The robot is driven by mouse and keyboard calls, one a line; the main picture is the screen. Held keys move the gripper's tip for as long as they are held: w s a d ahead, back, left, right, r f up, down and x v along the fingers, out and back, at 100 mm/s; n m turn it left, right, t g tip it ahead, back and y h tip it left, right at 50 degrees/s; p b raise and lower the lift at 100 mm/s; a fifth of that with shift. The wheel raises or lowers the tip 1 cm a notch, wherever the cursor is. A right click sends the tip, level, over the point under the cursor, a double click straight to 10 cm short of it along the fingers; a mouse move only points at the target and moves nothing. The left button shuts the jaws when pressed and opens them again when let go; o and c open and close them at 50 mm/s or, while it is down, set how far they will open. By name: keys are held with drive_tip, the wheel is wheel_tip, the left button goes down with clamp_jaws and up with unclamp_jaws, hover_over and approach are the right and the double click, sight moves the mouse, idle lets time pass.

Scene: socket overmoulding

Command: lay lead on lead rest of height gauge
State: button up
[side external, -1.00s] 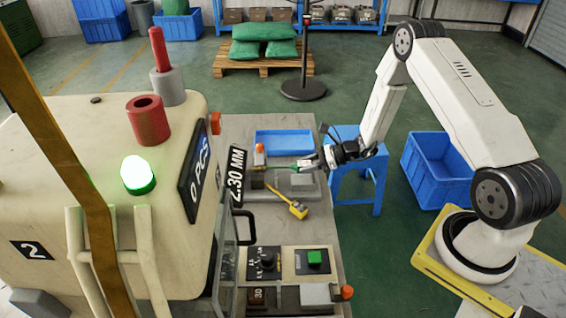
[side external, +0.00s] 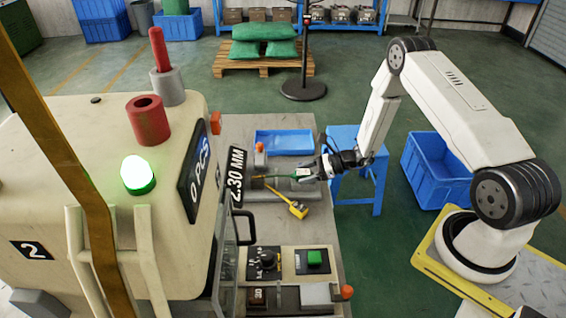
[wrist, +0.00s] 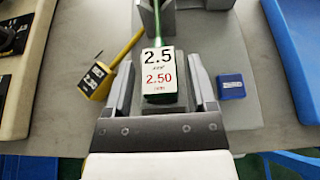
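The green lead (wrist: 153,22) ends in a block-shaped tag (wrist: 159,73) reading 2.5 and 2.50 mm. In the wrist view the tag sits over a grey block, apparently the lead rest (wrist: 184,98), and the green wire runs away between grey upright parts of the height gauge (wrist: 145,18). The tag also shows in the side view (side external: 303,172). My gripper (wrist: 160,75) has one finger on each side of the tag, with a gap at both sides, so it looks open around it. Whether the wire touches the gauge is unclear. A display (side external: 236,175) reads 2.30 MM.
A yellow lead with its tag (side external: 298,210) lies on the bench just left of my gripper in the wrist view. A small blue block (wrist: 230,87) lies to the right. A blue tray (side external: 284,142) is behind, and the machine with its door handle stands at left.

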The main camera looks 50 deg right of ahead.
idle(0.4)
drive_tip(key=shift+r, duration=0.2)
drive_tip(key=v, duration=1.2)
drive_tip(key=shift+a, duration=0.15)
drive_tip(key=s+a+r+n+g+h, duration=0.3)
drive_tip(key=a+r+n, duration=0.4)
drive_tip(key=n, duration=0.6)
drive_tip(key=s+a+r+n+g+h, duration=0.4)
drive_tip(key=s+a+r+n+h, duration=0.2)
drive_tip(key=n, duration=0.8)
drive_tip(key=a+r, duration=0.2)
drive_tip(key=a, duration=0.2)
drive_tip(key=shift+s+a+h, duration=0.15)
drive_tip(key=shift+a+h, duration=0.15)
drive_tip(key=shift+a, duration=0.05)
